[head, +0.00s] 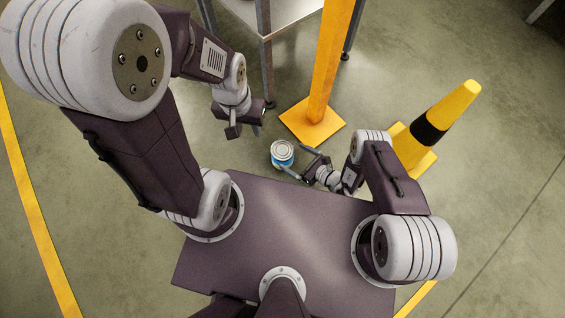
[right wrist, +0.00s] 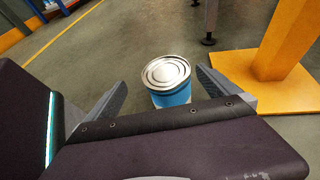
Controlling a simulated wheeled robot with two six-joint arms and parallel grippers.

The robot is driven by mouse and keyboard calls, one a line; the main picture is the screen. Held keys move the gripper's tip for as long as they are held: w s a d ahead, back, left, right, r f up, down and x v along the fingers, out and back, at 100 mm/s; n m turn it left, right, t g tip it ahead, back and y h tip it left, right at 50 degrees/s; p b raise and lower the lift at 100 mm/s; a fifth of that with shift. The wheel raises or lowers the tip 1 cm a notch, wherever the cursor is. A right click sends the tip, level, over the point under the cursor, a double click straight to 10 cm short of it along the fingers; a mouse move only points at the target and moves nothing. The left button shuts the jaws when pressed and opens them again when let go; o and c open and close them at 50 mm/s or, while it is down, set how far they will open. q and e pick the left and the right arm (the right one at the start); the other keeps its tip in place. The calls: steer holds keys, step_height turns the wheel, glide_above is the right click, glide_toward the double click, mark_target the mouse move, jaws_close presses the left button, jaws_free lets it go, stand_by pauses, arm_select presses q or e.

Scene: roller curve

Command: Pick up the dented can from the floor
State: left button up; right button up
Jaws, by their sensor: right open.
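The can (head: 282,149) stands upright on the floor, with a silver lid and a blue and white side. No dent can be made out. My right gripper (head: 299,162) is open and low, just to the lower right of the can, with its jaws facing it. In the right wrist view the can (right wrist: 169,82) shows just beyond and between the two spread fingers, and the gripper body hides its lower part. My left gripper (head: 245,129) is open and empty, above the floor to the upper left of the can.
A yellow post on an orange base plate (head: 312,123) stands close behind the can. A yellow and black cone (head: 430,132) stands to the right. A metal-legged table (head: 268,18) is at the top. Open floor lies left of the can.

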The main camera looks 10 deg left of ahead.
mark_target(287, 153)
steer(key=shift+t, duration=0.3)
steer(key=f+b, duration=0.1)
steer(key=w+a+f, duration=0.1)
steer(key=a+f+b, duration=0.1)
steer(key=shift+w+f+b, duration=0.25)
steer(key=shift+b, duration=0.05)
steer(key=shift+w+a+m, duration=0.1)
steer(key=shift+a+m, duration=0.05)
steer(key=shift+m, duration=0.15)
steer(key=b+x, duration=0.4)
steer(key=shift+w+a+f, duration=0.15)
steer(key=shift+w+f, duration=0.05)
steer(key=shift+f, duration=0.1)
steer(key=shift+w+a, duration=0.1)
steer(key=shift+a, duration=0.15)
arm_select(q)
step_height(287, 153, down, 8)
steer(key=shift+r, duration=0.25)
arm_select(e)
steer(key=shift+r+h, duration=0.1)
steer(key=shift+h, duration=0.2)
